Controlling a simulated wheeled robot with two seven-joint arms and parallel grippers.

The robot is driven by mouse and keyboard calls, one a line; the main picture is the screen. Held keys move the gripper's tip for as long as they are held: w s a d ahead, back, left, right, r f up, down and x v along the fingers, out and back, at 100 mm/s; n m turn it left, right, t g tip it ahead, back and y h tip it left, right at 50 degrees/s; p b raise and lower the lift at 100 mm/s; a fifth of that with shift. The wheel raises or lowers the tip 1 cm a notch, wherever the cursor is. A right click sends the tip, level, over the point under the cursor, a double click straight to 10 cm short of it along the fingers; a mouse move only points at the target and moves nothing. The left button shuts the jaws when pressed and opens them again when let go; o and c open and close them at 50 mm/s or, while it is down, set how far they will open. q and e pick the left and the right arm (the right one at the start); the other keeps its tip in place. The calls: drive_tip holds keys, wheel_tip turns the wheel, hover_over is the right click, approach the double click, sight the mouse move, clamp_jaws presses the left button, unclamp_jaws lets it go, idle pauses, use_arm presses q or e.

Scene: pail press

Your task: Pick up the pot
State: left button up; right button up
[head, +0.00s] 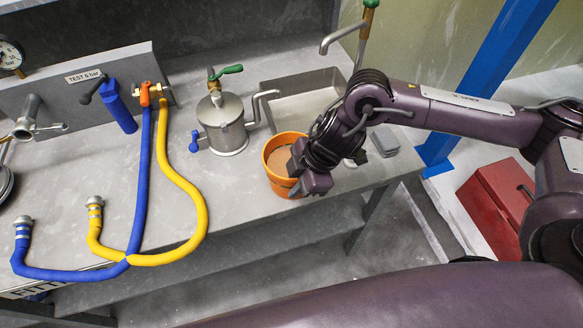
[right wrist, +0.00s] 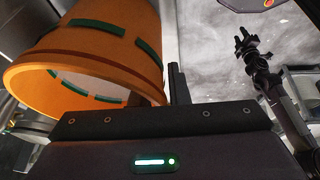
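In the right wrist view the pot (right wrist: 95,35) fills the upper left, with green dashes and a dark red band. A dark finger (right wrist: 178,85) stands close beside its wall; the other finger is mostly hidden by the rim. The fingers look close together around the wall. My left gripper is out of the head view.
A steel vessel (head: 222,128) with a green handle stands left of the pot, before a sink (head: 300,103). Blue (head: 143,190) and yellow (head: 198,195) hoses lie further left. A small grey box (head: 382,144) lies right. A red case (head: 492,200) is on the floor.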

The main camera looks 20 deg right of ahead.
clamp_jaws()
idle(1.0)
drive_tip(key=shift+r, duration=0.15)
